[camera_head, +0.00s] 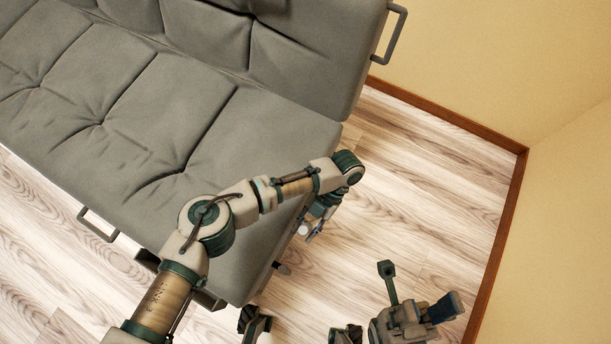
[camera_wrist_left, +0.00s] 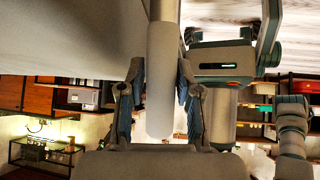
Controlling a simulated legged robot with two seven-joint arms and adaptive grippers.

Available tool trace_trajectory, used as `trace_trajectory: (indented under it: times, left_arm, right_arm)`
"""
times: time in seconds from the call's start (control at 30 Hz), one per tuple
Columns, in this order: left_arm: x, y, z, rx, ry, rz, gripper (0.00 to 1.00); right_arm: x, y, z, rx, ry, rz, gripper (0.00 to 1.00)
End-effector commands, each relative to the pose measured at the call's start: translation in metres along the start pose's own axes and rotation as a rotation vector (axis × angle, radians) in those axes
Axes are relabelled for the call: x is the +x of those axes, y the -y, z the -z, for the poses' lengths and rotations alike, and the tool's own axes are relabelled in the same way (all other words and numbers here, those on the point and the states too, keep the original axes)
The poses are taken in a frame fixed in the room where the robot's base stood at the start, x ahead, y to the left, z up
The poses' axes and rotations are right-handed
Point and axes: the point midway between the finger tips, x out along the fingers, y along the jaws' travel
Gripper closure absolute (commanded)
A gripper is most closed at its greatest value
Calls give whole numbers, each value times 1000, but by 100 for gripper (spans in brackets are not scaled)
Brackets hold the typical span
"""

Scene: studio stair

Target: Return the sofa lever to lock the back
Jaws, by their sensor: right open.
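In the left wrist view, a smooth grey bar with a rounded end (camera_wrist_left: 162,85), likely the sofa lever, runs between the fingers of my left gripper (camera_wrist_left: 160,75). The fingers stand close on both sides; I cannot tell if they touch it. In the head view, my left gripper (camera_head: 315,226) is low beside the sofa's right end, partly hidden by its own arm. The grey sofa (camera_head: 90,110) has a cushioned seat and a back section (camera_head: 310,45); whether the back is locked cannot be seen. My right gripper (camera_head: 420,287) is open and empty, at lower right above the floor.
A metal loop handle (camera_head: 392,32) sticks out from the back section, and another (camera_head: 98,225) from the seat's front edge. A dark knob (camera_head: 282,268) is near the seat's lower right corner. The wood floor (camera_head: 420,200) is clear up to the yellow wall (camera_head: 480,60).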

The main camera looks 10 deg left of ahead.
Motion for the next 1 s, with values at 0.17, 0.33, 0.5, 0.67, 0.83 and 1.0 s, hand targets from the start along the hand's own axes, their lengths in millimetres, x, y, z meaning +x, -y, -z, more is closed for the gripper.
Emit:
trace_trajectory:
  times: [0.17, 0.33, 0.5, 0.67, 0.83, 1.0]
  left_arm:
    - [0, 0, 0, 1, -1, 0, 46]
    - [0, 1, 0, 1, -2, 0, 46]
    - [-18, 1, 0, -1, -1, -3, 46]
    - [-46, 1, -1, -3, -1, -5, 46]
    - [-63, 1, -3, -2, -8, -4, 46]
    - [-74, 0, -3, 0, -3, -1, 46]
  right_arm:
    - [1, 0, 1, 0, -2, 0, 57]
    - [0, 0, 0, -1, 0, 1, 57]
    - [1, 2, 6, -1, -5, 2, 57]
    - [1, 2, 6, -1, -6, 2, 57]
    - [1, 2, 5, -1, -5, 2, 57]
    - [1, 2, 5, -1, -5, 2, 57]
